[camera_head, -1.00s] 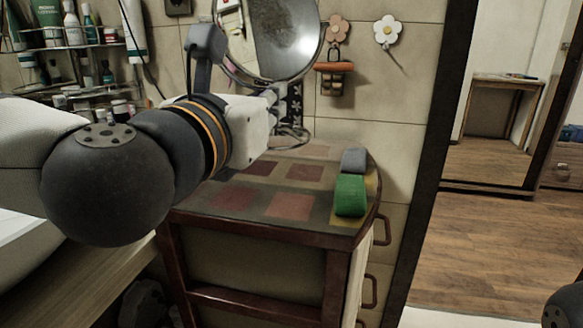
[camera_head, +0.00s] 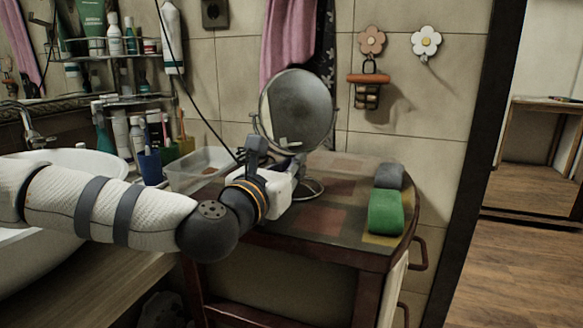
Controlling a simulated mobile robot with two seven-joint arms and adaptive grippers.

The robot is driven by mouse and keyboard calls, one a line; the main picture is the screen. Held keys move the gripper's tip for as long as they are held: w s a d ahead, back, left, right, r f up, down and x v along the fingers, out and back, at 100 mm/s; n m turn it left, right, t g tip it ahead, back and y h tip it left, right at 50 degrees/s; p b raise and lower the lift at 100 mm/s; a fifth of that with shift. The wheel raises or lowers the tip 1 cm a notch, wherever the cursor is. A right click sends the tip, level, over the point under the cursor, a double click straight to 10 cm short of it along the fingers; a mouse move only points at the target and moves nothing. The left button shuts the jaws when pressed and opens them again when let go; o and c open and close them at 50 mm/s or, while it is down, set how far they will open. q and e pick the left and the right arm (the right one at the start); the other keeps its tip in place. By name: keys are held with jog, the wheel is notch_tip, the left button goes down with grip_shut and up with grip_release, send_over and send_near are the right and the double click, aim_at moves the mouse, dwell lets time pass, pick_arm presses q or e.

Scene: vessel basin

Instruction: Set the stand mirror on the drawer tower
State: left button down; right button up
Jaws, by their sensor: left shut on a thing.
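The stand mirror (camera_head: 297,112) has a round grey face in a metal rim and a thin stand with a ring base. It is upright, over the back left part of the drawer tower. The drawer tower (camera_head: 345,252) is dark wood with a patchwork-coloured top and handles on its right side. My left gripper (camera_head: 291,178) is shut on the mirror's stand, low down; its fingers are mostly hidden behind my wrist. The base appears at the level of the top, but I cannot tell whether it touches. My right gripper is out of view.
A green sponge (camera_head: 385,212) and a grey block (camera_head: 388,176) lie at the top's right edge. A clear plastic tray (camera_head: 190,172) sits left of the tower beside the white sink (camera_head: 80,163). The middle of the top is clear.

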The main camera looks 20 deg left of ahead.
pick_arm(q)
jog(key=shift+r, duration=0.15)
jog(key=shift+f, duration=0.2)
jog(key=c, duration=1.6)
grip_release()
jog(key=shift+c, duration=0.2)
jog(key=shift+r, duration=0.1)
